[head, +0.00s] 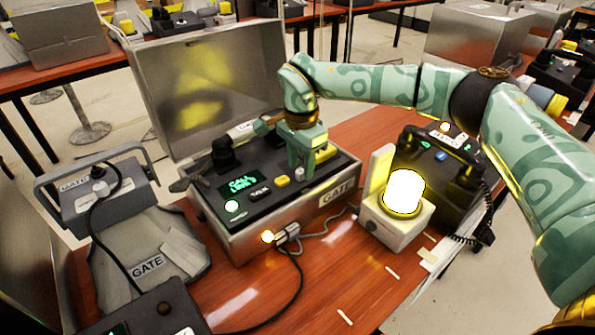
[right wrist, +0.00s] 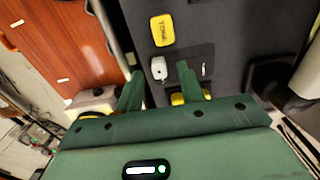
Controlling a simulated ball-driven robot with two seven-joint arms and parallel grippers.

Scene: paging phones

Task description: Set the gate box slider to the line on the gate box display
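The gate box (head: 262,228) is an open metal case with a dark panel and a GATE label on its front. Its small display (head: 241,184) shows green characters too small to read surely; I cannot make out a line. My right gripper (head: 301,166) points down over the right part of the panel. In the right wrist view its two green fingers (right wrist: 158,82) are apart, with a small white knob (right wrist: 158,68), seemingly the slider, in line with the gap between the tips. I cannot tell whether they touch it. My left gripper is not in view.
A glowing white lamp (head: 404,192) and a black phone (head: 440,165) stand to the right. A GATE bag (head: 148,265) lies at left. Cables cross the wooden table (head: 340,285).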

